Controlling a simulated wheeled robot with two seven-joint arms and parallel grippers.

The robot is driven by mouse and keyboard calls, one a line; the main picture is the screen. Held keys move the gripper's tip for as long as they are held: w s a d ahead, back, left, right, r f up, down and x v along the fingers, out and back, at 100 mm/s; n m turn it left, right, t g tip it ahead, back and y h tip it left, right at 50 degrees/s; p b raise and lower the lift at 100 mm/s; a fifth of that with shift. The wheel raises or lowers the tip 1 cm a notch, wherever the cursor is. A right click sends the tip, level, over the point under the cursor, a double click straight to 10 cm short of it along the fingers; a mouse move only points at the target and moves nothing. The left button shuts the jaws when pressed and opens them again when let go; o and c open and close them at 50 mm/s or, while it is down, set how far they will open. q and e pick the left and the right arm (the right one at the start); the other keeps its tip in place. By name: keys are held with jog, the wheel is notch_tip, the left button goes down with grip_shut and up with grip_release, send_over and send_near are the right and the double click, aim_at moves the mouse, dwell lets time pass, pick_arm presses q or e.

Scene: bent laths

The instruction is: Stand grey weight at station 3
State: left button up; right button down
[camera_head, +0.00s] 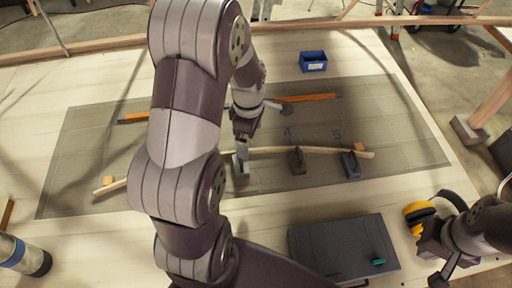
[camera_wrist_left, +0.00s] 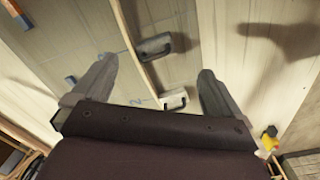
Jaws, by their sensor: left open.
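A light grey weight (camera_head: 240,166) stands against the bent wooden lath (camera_head: 265,151), just below my left gripper (camera_head: 246,128). In the left wrist view two grey weights with handles, a farther one (camera_wrist_left: 154,47) and a nearer one (camera_wrist_left: 174,98), sit along the lath. My left gripper (camera_wrist_left: 157,92) is open there, with the nearer weight seen between its fingers. I cannot tell whether it touches anything. Dark weights stand by the marks 4 (camera_head: 298,161) and 5 (camera_head: 350,165). My arm hides the lath's left middle. My right gripper (camera_head: 442,268) is at lower right, its opening unclear.
A blue bin (camera_head: 313,62) stands at the back. An orange strip (camera_head: 307,97) lies behind the lath. The sheet's right end is clear.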

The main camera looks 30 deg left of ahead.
pick_arm(q)
jog(key=s+d+r+m, duration=0.1)
jog(key=s+d+m, duration=0.3)
jog(key=m, duration=0.6)
jog(key=s+d+r+m+t, duration=0.1)
jog(key=s+d+r+m, duration=0.1)
jog(key=s+d+m, duration=0.2)
jog(key=d+m, duration=0.3)
jog(key=m, duration=0.3)
jog(key=shift+m+b, duration=0.35)
jog(key=shift+m, duration=0.05)
jog(key=shift+a, duration=0.1)
